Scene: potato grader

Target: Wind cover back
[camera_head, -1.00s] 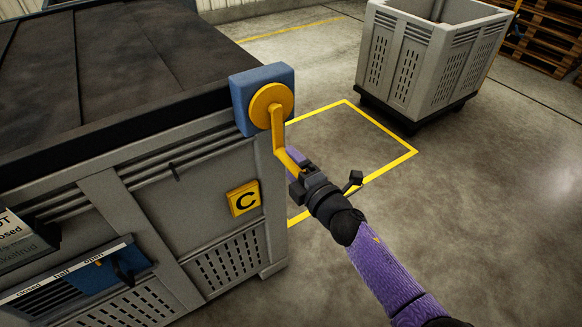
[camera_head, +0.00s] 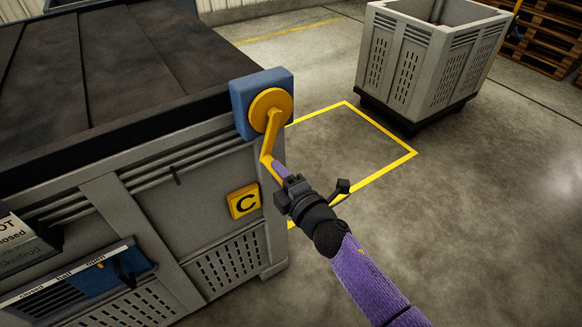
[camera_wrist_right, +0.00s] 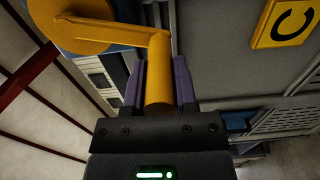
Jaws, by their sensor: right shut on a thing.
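A yellow crank (camera_head: 272,135) with a round hub sits on a blue box (camera_head: 241,105) at the top corner of the grey crate (camera_head: 165,225). The crank arm points down and slightly left. My right gripper (camera_head: 278,172) is shut on the crank's handle; the right wrist view shows the yellow handle (camera_wrist_right: 159,92) between the two purple fingers (camera_wrist_right: 159,85). The dark cover (camera_head: 110,70) lies across the crate's top, with seams running over it. My left gripper does not show.
A yellow sign with a C (camera_head: 243,200) is on the crate's side near my right gripper. A slide labelled closed, half, open (camera_head: 70,270) is at lower left. A grey bin (camera_head: 425,60) stands behind a yellow floor outline (camera_head: 385,168). The floor at right is clear.

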